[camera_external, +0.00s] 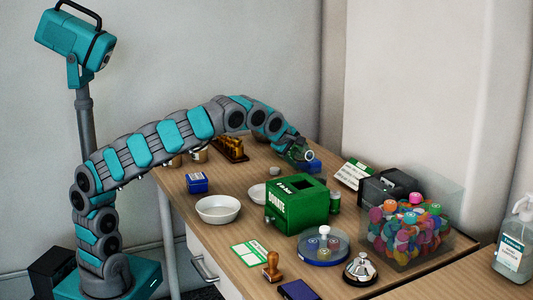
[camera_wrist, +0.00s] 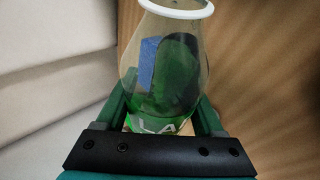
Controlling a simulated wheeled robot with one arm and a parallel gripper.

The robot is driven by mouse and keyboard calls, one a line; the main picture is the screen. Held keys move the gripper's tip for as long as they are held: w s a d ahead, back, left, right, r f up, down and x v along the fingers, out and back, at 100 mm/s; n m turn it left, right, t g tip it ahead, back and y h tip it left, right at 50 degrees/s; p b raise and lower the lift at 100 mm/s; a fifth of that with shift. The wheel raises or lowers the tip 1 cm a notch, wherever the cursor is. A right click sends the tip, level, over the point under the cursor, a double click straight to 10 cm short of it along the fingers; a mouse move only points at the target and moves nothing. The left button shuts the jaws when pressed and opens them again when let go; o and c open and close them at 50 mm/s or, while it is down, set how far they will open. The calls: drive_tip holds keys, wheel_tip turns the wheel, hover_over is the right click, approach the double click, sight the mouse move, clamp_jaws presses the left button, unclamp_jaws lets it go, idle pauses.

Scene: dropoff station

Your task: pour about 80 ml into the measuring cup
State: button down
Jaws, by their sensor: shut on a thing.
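My gripper (camera_external: 297,152) is at the far side of the table, above the tabletop behind the green box. In the wrist view my gripper (camera_wrist: 160,106) is shut on a clear flask (camera_wrist: 150,62) with a white rim. Green shows in its lower part, by a label with the letters "LA"; I cannot tell how much is liquid. The flask's mouth points away from the wrist camera. In the external view the flask (camera_external: 309,155) is small and appears tilted. A blue thing (camera_external: 315,167) is close by it. I cannot pick out a measuring cup for certain.
A green donation box (camera_external: 283,221) stands near the gripper, with a white bowl (camera_external: 218,210) to its left. A black device (camera_external: 392,187) and a clear bin of colourful items (camera_external: 450,205) are at right. A bell (camera_external: 360,270) and stamp (camera_external: 271,265) are in front.

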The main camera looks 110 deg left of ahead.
drive_tip(key=shift+f+t+h+b, duration=0.15)
drive_tip(key=shift+t+h+b, duration=0.15)
drive_tip(key=shift+b, duration=0.1)
drive_tip(key=shift+f+b, duration=0.15)
drive_tip(key=shift+b, duration=0.25)
drive_tip(key=shift+n+h+b, duration=0.3)
drive_tip(key=shift+b, duration=0.3)
drive_tip(key=shift+w+d+r+t+p, duration=0.1)
drive_tip(key=shift+r+t+p, duration=0.2)
drive_tip(key=shift+p, duration=0.05)
idle(0.7)
